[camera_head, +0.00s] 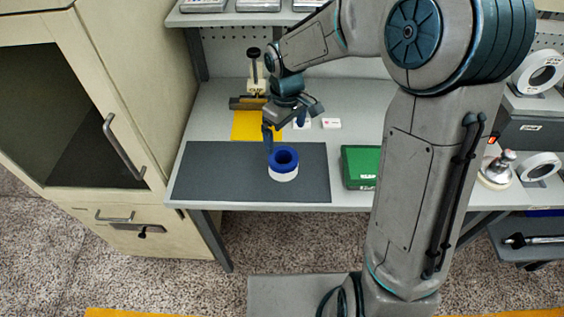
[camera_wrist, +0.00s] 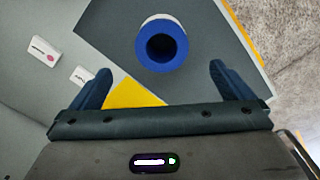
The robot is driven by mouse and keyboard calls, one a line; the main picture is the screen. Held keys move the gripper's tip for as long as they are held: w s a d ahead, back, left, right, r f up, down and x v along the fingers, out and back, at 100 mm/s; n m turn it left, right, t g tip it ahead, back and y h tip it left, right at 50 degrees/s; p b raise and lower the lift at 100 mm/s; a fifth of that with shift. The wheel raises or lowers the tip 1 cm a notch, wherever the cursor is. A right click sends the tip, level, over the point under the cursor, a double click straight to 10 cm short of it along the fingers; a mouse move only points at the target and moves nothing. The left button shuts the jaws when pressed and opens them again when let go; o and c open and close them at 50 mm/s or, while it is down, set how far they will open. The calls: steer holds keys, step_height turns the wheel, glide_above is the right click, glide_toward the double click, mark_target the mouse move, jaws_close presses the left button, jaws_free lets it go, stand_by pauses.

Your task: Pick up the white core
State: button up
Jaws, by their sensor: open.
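The white core (camera_head: 284,175) stands upright on the dark grey mat (camera_head: 215,170), with a blue ring (camera_head: 284,156) on its top. In the wrist view, the blue ring (camera_wrist: 162,63) hides most of the core, and a white edge of the core (camera_wrist: 160,21) shows behind it. My gripper (camera_head: 294,122) is open and empty. It hangs above the bench, behind the core in the head view. I see no contact with the core.
A green box (camera_head: 360,166) lies right of the mat. Behind the mat are a yellow sheet (camera_head: 243,126), a clamp-like device (camera_head: 255,85) and small white boxes (camera_head: 331,123). A cabinet (camera_head: 150,60) stands at left. The mat around the core is clear.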

glide_toward(278, 177)
steer(key=w+f, duration=0.1)
steer(key=w+d+f, duration=0.2)
steer(key=w, duration=0.1)
steer(key=shift+f, duration=0.3)
steer(key=shift+a+f+p, duration=0.15)
steer(key=shift+f+p, duration=0.7)
steer(key=shift+f, duration=1.85)
steer(key=c, duration=1)
